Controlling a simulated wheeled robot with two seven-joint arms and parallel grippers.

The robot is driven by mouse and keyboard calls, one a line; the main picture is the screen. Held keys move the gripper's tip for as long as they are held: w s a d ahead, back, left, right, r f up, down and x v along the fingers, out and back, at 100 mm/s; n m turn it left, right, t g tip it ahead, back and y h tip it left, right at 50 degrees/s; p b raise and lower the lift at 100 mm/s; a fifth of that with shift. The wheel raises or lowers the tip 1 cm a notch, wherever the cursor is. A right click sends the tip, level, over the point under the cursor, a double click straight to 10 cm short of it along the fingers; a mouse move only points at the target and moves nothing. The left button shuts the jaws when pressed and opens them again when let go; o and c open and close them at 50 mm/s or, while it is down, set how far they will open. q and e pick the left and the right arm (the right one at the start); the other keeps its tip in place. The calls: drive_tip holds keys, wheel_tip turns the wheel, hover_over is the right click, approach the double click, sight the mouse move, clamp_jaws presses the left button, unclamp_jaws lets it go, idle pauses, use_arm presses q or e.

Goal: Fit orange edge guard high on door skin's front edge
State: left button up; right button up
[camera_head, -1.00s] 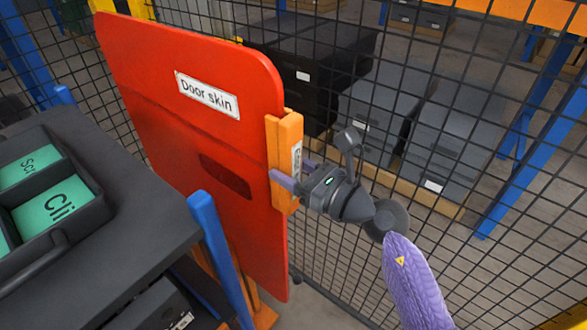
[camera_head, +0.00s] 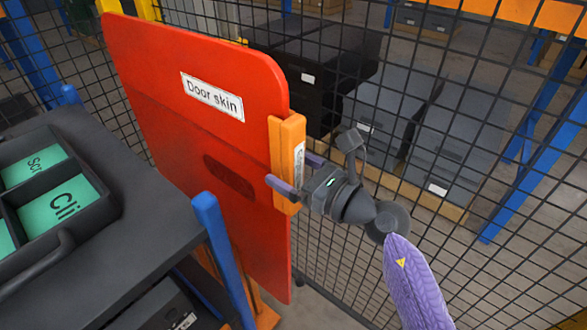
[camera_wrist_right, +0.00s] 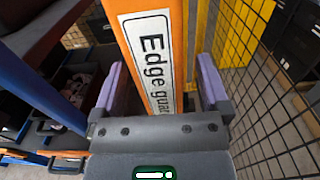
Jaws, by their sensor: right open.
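The red door skin (camera_head: 180,125) stands upright with a white "Door skin" label. The orange edge guard (camera_head: 287,150) sits on the upper part of its right-hand edge, upright, against the rounded corner's lower end. My right gripper (camera_head: 294,173) is open, with its purple fingers on either side of the guard's lower half. In the right wrist view the guard (camera_wrist_right: 134,18) with its "Edge guard" label lies between the two fingers (camera_wrist_right: 162,85), with gaps beside it. How deep the guard sits on the edge is hidden. My left gripper is not in view.
A dark cart (camera_head: 120,235) with a compartment tray (camera_head: 95,220) and blue posts (camera_head: 222,255) stands at the left. A black wire mesh fence (camera_head: 440,150) runs close behind the gripper and door. Grey and black boxes (camera_head: 310,75) lie beyond it.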

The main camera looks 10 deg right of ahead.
drive_tip(key=b+v, duration=0.1)
drive_tip(key=v, duration=0.9)
